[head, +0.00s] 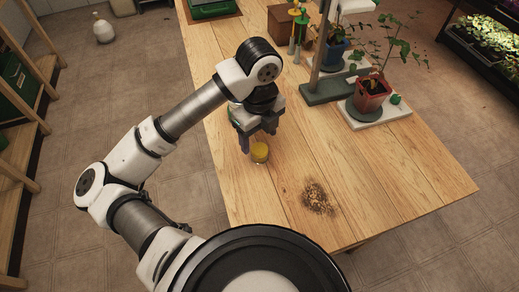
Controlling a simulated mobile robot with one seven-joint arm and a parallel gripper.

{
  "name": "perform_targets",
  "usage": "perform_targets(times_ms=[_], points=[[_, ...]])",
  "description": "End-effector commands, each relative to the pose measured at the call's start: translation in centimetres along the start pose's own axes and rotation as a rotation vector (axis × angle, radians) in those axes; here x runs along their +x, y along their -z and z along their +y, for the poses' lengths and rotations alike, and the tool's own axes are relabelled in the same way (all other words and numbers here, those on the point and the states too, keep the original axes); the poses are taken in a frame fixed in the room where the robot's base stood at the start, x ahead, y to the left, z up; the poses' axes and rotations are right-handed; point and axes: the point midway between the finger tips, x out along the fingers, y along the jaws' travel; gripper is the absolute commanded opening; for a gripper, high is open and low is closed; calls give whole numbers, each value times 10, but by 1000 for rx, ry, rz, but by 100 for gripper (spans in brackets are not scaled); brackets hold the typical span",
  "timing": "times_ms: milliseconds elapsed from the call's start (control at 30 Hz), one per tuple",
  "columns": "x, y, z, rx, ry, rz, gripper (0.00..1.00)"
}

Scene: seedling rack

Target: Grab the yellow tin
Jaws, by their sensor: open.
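My gripper (258,146) is open and points down at the tin from the far side. Its fingers are at or just above the tin in the picture. I cannot tell whether a finger touches the tin or whether the tin is between them.
A patch of spilled soil (318,197) lies right of the tin. A red pot (371,94) with a plant and a grey stand foot (328,90) are farther back. A wooden box (281,24) stands at the back. The table's front right is clear.

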Motion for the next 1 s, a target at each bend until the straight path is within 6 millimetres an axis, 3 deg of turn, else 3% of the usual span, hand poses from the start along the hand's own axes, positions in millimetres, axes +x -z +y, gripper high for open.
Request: perform_targets(times_ms=[267,600,867,1000], points=[[18,0,0,0,1,1,67],[62,-2,-3,0,0,2,67],[67,-2,-3,1,1,0,67],[67,-2,-4,1,1,0,52]])
